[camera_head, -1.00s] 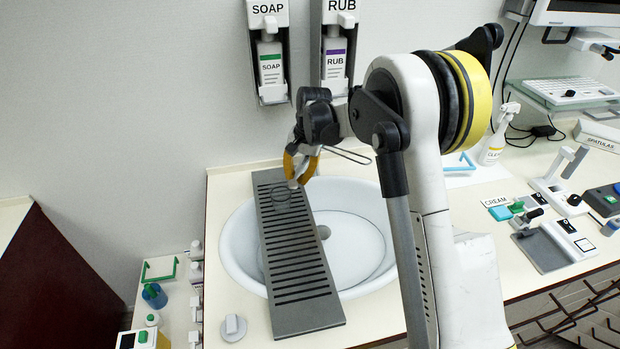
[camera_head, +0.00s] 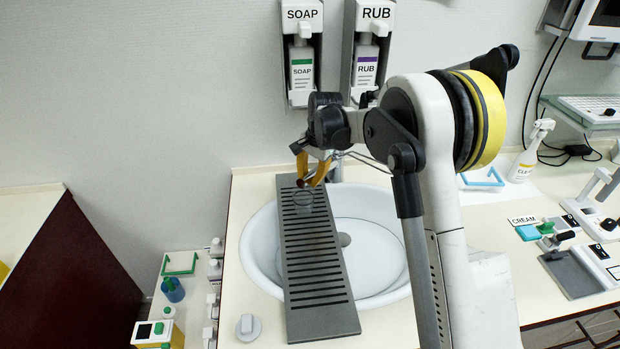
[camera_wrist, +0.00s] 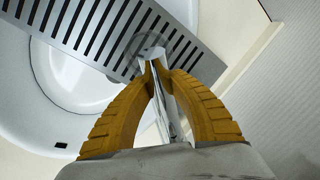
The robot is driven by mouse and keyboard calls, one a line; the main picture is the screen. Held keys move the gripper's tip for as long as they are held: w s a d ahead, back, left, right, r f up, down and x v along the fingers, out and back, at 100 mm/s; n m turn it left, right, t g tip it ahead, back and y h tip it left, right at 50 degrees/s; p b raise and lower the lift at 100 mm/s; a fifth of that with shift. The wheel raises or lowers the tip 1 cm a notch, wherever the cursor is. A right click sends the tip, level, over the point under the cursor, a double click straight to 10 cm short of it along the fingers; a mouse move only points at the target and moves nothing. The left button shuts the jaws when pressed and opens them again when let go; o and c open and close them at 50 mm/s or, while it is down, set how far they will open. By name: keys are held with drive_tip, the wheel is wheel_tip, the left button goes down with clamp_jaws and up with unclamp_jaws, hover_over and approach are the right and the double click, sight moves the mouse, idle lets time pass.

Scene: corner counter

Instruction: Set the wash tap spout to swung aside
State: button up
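The wash tap is at the back of the white sink. Its grey post (camera_head: 336,172) shows just right of my gripper in the head view. In the wrist view a shiny chrome piece, seemingly the spout (camera_wrist: 170,105), shows between my yellow fingers. Its pale end (camera_wrist: 150,52) is at the fingertips. My gripper (camera_head: 309,183) hangs over the back of the slatted grey board, and its fingertips (camera_wrist: 153,64) are close together. I cannot tell whether they press on the spout or only lie over it. My arm hides part of the tap.
The slatted board (camera_head: 325,322) lies across the left of the sink (camera_head: 375,240). A clear glass (camera_head: 303,203) seems to stand on it, under my gripper. Soap (camera_head: 302,65) and rub (camera_head: 367,60) dispensers hang behind. A grey knob (camera_head: 248,326) stands at front left.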

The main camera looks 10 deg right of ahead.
drive_tip(key=o, duration=0.5)
drive_tip(key=shift+w+a, duration=0.15)
drive_tip(key=shift+r, duration=0.15)
drive_tip(key=r, duration=0.4)
drive_tip(key=s+d+r, duration=0.1)
drive_tip(key=r, duration=0.6)
drive_tip(key=shift+s+d+r, duration=0.3)
drive_tip(key=shift+s+d, duration=0.05)
